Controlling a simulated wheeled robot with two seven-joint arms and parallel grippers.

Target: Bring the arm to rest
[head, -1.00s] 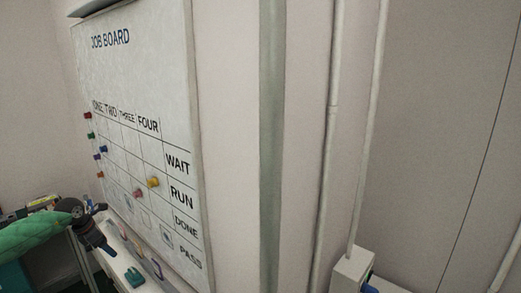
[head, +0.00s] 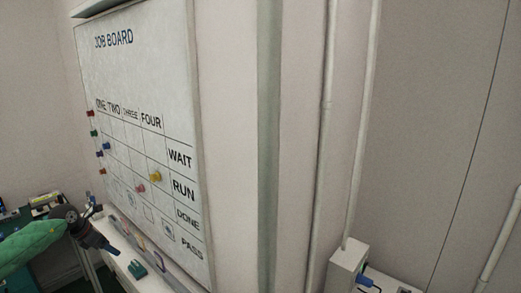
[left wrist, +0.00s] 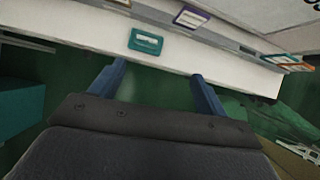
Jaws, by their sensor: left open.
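My left gripper (head: 103,246) comes in from the lower left of the head view, on a green-sleeved arm. It is beside the white ledge under the job board (head: 147,130). In the left wrist view its two blue fingers (left wrist: 158,82) are spread apart with nothing between them. The white ledge (left wrist: 185,66) runs across just beyond the fingertips. A teal item (left wrist: 146,41) lies on the ledge; it also shows in the head view (head: 137,269). My right gripper is in neither view.
The board carries coloured magnets, including a yellow one (head: 154,176) and a pink one (head: 140,188). A grey box (head: 347,262) with a pipe stands at the lower right. More items lie along the ledge, including a purple-edged one (left wrist: 191,17). A table with things on it shows at far left.

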